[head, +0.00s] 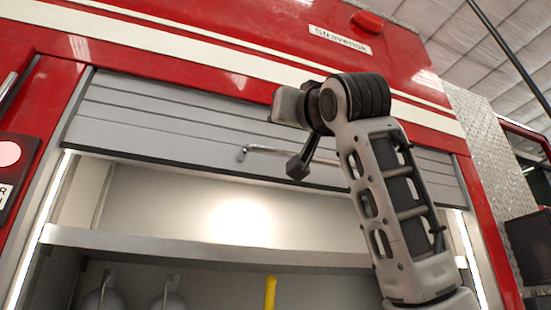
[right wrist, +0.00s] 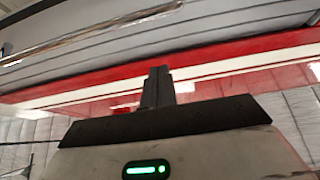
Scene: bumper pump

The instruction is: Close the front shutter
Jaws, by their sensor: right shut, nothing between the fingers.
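The front shutter (head: 150,120) is a grey slatted roll-up door on the red truck. It is mostly raised, with its dark lower edge above the open compartment. A metal bar handle (head: 265,149) runs along its lower part; the handle also crosses the upper left of the right wrist view (right wrist: 95,36). My right gripper (head: 299,167) is in front of the shutter, overlapping the handle in the head view. Its dark fingers (right wrist: 158,86) are together and empty, with the handle outside them. Whether the gripper touches the handle or shutter cannot be told. My left gripper is not in view.
Below the shutter, the lit compartment has a metal shelf (head: 200,246), with a yellow-handled object (head: 270,290) and rounded grey items (head: 105,298) beneath. Red side frames border the opening. A red lamp (head: 367,22) sits above. My right arm covers the opening's right part.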

